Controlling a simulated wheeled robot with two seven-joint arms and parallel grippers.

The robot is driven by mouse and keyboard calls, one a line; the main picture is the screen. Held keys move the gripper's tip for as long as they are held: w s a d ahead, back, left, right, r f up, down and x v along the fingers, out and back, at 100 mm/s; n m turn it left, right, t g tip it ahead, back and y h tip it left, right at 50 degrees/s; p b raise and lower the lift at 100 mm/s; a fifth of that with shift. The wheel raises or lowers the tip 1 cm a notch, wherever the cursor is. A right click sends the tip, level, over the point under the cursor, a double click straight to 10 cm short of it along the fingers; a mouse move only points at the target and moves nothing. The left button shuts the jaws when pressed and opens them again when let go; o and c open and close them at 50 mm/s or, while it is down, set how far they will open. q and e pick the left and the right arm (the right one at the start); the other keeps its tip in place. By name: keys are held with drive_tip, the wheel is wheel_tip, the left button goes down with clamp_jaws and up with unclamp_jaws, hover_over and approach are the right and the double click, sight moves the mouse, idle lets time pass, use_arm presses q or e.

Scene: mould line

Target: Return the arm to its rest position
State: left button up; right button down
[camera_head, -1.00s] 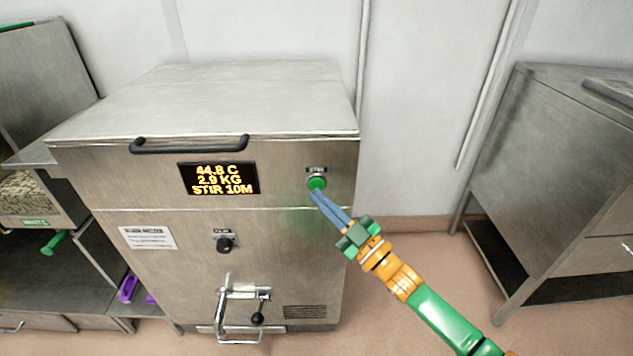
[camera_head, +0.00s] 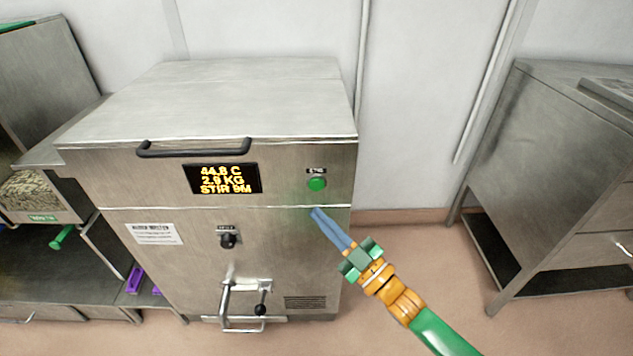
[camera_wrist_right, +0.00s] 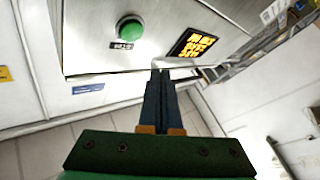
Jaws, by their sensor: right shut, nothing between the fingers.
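My right gripper (camera_head: 314,213) is shut and empty, its blue fingers together. It is in front of the steel machine, just below the round green button (camera_head: 317,184) and apart from it. In the right wrist view the shut fingers (camera_wrist_right: 160,74) point toward the machine's front, with the green button (camera_wrist_right: 130,28) up and to the left of their tips. My right arm reaches in from the lower right of the head view. My left gripper is not in view.
The steel machine (camera_head: 200,100) has a lid handle (camera_head: 194,148), a lit display (camera_head: 223,179), a black knob (camera_head: 228,239) and a lever valve (camera_head: 243,305). A steel cabinet (camera_head: 545,150) stands at right. Open floor lies between them. A shelf unit with purple items is at left.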

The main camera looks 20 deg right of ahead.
idle(0.6)
drive_tip(key=s+d+f+m+g+h, duration=0.2)
drive_tip(key=s+f+g+h, duration=0.1)
drive_tip(key=f, duration=0.7)
drive_tip(key=s+d+f+m+g+h, duration=0.2)
drive_tip(key=s+f+g, duration=0.1)
drive_tip(key=f, duration=0.8)
drive_tip(key=s+d+f+m+g+h, duration=0.2)
drive_tip(key=s+f+h, duration=0.1)
drive_tip(key=f, duration=0.7)
drive_tip(key=s+a+f+m+g+h, duration=0.1)
drive_tip(key=s+f+g, duration=0.5)
drive_tip(key=s, duration=0.8)
drive_tip(key=s+f+m+g+h, duration=0.1)
drive_tip(key=s+f+g, duration=0.3)
drive_tip(key=s+f, duration=0.65)
drive_tip(key=s+r+p, duration=0.3)
drive_tip(key=r+p, duration=1)
drive_tip(key=r, duration=0.3)
drive_tip(key=shift+s+r+m+p, duration=0.15)
drive_tip(key=shift+m+p, duration=0.15)
drive_tip(key=shift+p, duration=0.05)
